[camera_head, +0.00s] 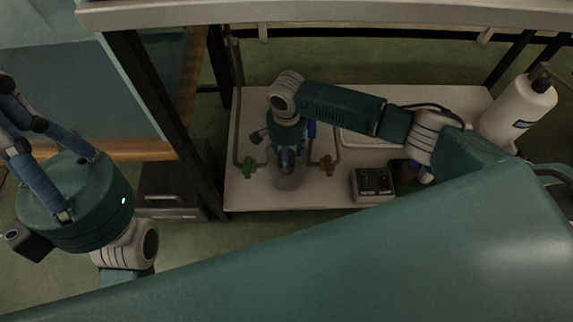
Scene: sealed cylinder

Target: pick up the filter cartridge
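My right gripper (287,165) points down over the shelf, with its blue fingers close together at a clear, roundish housing (288,183). The fingers and wrist cover most of what is there. I cannot make out the filter cartridge or tell whether the fingers hold anything. My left gripper (8,115) is raised at the left edge, away from the shelf. Its fingers point up and left, its tips are partly cut off by the frame, and its opening is unclear.
Pipes with a green valve (249,166) and an orange valve (327,166) flank the housing on the white shelf (318,194). A dark control box (372,184) stands to its right. A white pump bottle (518,108) stands far right. Dark frame posts (165,120) rise left.

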